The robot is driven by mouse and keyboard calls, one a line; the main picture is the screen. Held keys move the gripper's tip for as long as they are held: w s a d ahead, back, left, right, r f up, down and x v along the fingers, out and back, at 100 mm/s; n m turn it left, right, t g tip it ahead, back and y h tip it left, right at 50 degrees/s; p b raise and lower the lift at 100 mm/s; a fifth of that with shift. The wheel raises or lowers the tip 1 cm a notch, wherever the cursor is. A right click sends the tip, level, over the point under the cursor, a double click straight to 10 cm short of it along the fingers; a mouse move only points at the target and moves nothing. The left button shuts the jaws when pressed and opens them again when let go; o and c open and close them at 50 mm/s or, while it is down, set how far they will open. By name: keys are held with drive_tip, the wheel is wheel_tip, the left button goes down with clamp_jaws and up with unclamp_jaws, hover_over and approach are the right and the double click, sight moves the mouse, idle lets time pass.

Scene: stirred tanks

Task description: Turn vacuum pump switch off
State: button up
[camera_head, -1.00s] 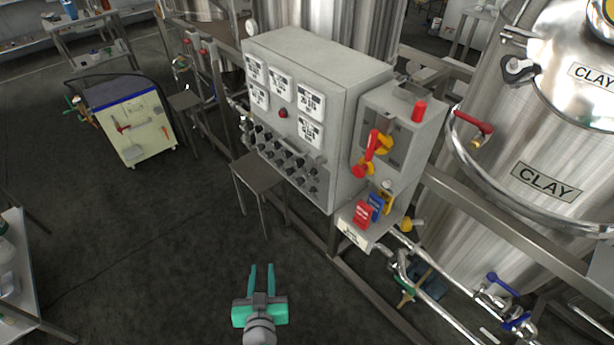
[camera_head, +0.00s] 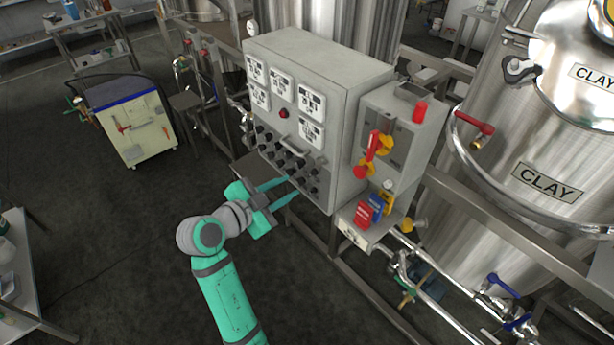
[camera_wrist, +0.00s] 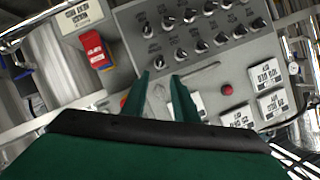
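The grey control box (camera_head: 335,110) carries rows of dark rotary knobs (camera_head: 285,154) on the lower part of its front. The knobs also show in the wrist view (camera_wrist: 205,30), with small labels too blurred to read. I cannot tell which one is the vacuum pump switch. My gripper (camera_head: 292,187) is raised in front of the lower part of the box, pointing at the knob rows. In the wrist view my gripper (camera_wrist: 160,78) has its two fingers apart with nothing between them, short of the knobs.
White square meters (camera_head: 311,103) and a red button (camera_head: 283,113) sit above the knobs. A side box with a red-and-yellow switch (camera_head: 372,145) and red and blue tags (camera_head: 363,215) adjoins at right. A steel CLAY tank (camera_head: 550,140) stands at right.

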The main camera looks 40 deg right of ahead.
sight(310, 175)
drive_tip(key=x, duration=1)
drive_tip(key=shift+d+f, duration=0.1)
clamp_jaws()
